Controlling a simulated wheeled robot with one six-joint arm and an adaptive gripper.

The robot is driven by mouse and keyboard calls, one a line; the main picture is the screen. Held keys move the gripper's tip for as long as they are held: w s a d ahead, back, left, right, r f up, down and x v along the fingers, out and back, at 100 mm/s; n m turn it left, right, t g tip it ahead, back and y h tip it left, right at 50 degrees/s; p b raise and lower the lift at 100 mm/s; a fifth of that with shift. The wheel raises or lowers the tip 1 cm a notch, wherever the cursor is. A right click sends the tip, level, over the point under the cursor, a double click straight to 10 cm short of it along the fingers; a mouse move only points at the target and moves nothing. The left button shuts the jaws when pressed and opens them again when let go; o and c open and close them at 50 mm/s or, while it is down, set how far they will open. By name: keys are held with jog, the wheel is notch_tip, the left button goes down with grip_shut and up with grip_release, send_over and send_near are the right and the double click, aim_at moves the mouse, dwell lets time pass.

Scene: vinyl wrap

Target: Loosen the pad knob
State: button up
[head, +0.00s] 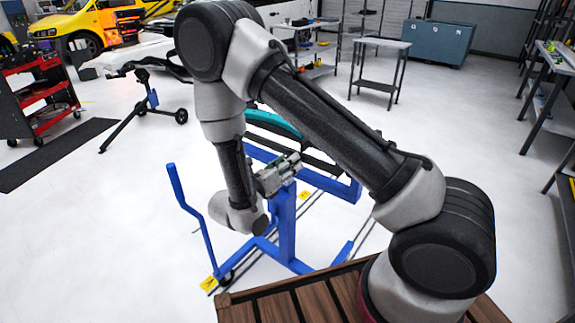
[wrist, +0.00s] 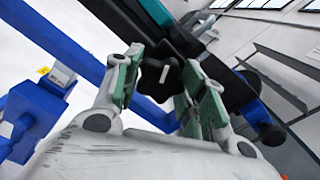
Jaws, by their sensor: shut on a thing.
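The pad knob (wrist: 158,78) is a black lobed knob in the wrist view, below a dark bar with a teal part (wrist: 158,12). My gripper (wrist: 160,80) has its green-padded fingers on either side of the knob and is shut on it. In the head view my gripper (head: 290,163) is at the top of the blue stand (head: 284,225), under the teal panel (head: 272,123). The knob itself is hidden there by my gripper and arm.
The blue stand has an upright bent bar (head: 190,220) on the left and feet on the white floor. A red tool cart (head: 40,95) stands at the far left, a grey table (head: 382,45) at the back. Open floor lies around the stand.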

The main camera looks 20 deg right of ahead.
jog(key=n, duration=0.4)
jog(key=shift+n, duration=0.3)
jog(key=n, duration=0.3)
jog(key=shift+n, duration=0.3)
jog(key=n, duration=0.4)
jog(key=shift+n, duration=0.3)
jog(key=n, duration=0.3)
jog(key=shift+r+n, duration=0.1)
jog(key=shift+n, duration=0.2)
jog(key=n, duration=1.3)
jog(key=shift+n, duration=0.3)
